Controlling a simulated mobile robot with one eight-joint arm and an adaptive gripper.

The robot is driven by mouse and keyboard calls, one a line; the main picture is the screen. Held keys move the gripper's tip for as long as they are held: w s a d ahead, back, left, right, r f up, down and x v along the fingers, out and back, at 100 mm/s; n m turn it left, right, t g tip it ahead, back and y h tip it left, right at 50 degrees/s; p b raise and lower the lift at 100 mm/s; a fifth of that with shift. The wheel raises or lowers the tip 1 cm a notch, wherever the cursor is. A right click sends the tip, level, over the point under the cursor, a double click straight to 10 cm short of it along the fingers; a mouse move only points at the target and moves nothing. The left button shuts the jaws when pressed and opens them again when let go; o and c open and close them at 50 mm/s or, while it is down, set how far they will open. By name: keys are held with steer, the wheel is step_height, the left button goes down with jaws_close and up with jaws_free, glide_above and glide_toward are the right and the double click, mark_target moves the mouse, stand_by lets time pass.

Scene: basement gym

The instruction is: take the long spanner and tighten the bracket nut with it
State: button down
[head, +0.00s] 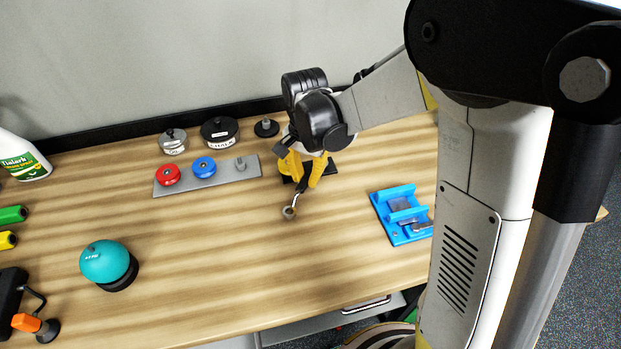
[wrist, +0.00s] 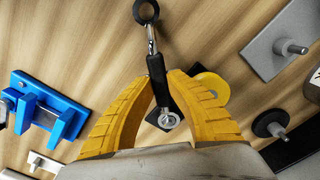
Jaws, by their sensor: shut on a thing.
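My gripper (head: 308,180) is shut on the black handle of a spanner (wrist: 157,80), above the wooden table. I cannot tell which part is the bracket nut.
A grey plate (head: 222,181) with a red knob (head: 168,175), a blue knob (head: 204,167) and a bare stud (head: 240,163) lies left of my gripper. A blue holder (head: 394,203) stands to the right. A teal ball-shaped thing (head: 104,261) is front left. The table's middle is clear.

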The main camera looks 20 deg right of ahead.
stand_by(0.3)
steer(key=shift+w+a+m, duration=0.45)
steer(key=shift+m, duration=0.45)
steer(key=shift+s+d+n, duration=0.2)
steer(key=shift+n, duration=0.2)
steer(key=shift+r, duration=0.1)
steer(key=shift+r+p, duration=2.2)
steer(key=shift+r, duration=0.75)
